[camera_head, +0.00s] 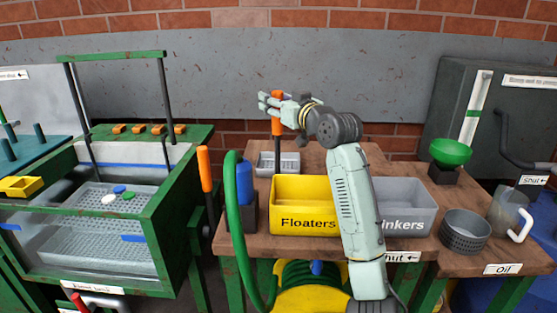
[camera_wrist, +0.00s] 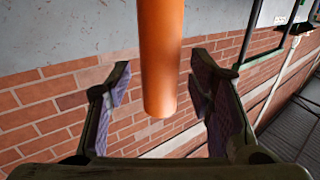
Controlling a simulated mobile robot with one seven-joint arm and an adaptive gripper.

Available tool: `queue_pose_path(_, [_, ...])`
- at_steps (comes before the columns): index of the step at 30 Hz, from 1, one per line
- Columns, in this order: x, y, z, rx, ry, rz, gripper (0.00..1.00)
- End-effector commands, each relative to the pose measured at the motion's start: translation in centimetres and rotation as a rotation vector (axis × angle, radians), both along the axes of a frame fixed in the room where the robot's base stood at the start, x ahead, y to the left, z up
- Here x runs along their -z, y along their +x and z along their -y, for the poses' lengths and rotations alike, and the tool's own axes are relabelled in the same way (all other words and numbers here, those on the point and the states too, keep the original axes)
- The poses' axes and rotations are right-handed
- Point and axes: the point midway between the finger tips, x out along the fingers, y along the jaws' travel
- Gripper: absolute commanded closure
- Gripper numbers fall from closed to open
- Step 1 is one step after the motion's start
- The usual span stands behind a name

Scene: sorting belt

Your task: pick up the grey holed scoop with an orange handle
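The grey holed scoop (camera_head: 278,165) is on the wooden table behind the yellow bin. Its orange handle (camera_head: 277,125) stands upright above it. My gripper (camera_head: 264,102) is at the upper part of the handle. In the wrist view, the orange handle (camera_wrist: 161,55) is between the two fingers of my gripper (camera_wrist: 160,78), with visible gaps on both sides. The fingers are open and do not appear to touch it. The grey scoop part is not in the wrist view.
A yellow "Floaters" bin (camera_head: 302,198) and a grey bin (camera_head: 408,205) stand in front of the scoop. A blue bottle (camera_head: 244,183) is at left. A grey holed cup (camera_head: 465,230), a jug (camera_head: 508,212) and a green funnel (camera_head: 450,151) are at right. A green-framed tank (camera_head: 170,240) is further left.

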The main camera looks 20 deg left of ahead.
Motion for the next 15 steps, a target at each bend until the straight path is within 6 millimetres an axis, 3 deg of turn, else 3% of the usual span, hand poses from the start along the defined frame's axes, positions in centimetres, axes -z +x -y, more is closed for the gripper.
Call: queue_pose_path(15, [-0.04,-0.03,0.04,0.000,0.001,0.001,0.87])
